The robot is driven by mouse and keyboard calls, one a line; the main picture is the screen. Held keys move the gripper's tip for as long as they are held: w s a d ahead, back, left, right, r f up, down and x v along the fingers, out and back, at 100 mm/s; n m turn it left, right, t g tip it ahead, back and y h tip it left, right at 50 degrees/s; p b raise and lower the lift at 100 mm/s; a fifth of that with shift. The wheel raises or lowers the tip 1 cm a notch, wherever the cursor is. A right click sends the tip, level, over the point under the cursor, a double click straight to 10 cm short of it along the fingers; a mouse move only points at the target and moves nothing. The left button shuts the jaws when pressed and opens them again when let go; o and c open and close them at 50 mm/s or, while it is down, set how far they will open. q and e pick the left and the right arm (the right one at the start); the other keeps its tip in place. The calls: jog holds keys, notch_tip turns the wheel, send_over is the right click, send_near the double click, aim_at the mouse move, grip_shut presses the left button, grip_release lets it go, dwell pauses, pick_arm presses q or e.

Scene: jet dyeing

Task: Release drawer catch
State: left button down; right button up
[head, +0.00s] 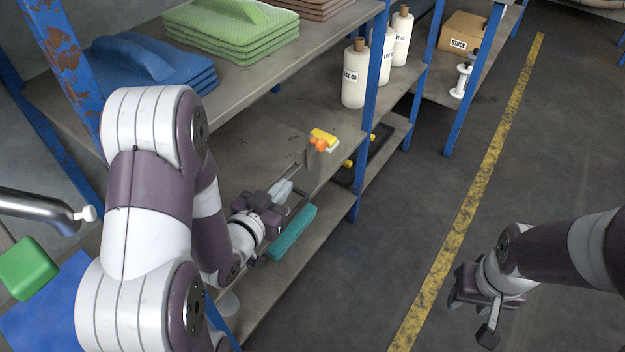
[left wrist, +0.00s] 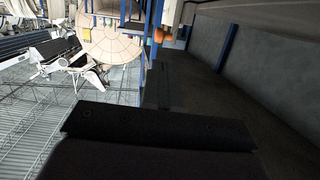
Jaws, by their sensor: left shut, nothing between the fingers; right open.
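No drawer catch can be made out for certain. A small yellow and orange piece (head: 322,140) sits at the front edge of the middle shelf, above a thin grey part. My left gripper (head: 290,193) is shut and empty by that shelf's front, short of the yellow and orange piece and apart from it. In the left wrist view a dark part of my gripper fills the lower middle, and a small orange spot (left wrist: 158,35) shows beyond it. My right gripper (head: 472,302) is open and empty over the floor at the right.
A blue-posted shelf rack holds folded blue cloths (head: 150,65), green cloths (head: 232,28) and white bottles (head: 355,75). A teal item (head: 292,233) lies below my left gripper. A stock box (head: 463,32) stands farther back. The floor right of the rack (head: 440,165) is clear.

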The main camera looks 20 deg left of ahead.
aim_at(319, 147)
pick_arm(q)
jog(key=shift+r, duration=0.2)
jog(key=x, duration=1.4)
jog(key=shift+d+r+b, duration=0.1)
jog(key=shift+r+b, duration=0.2)
jog(key=shift+b, duration=0.1)
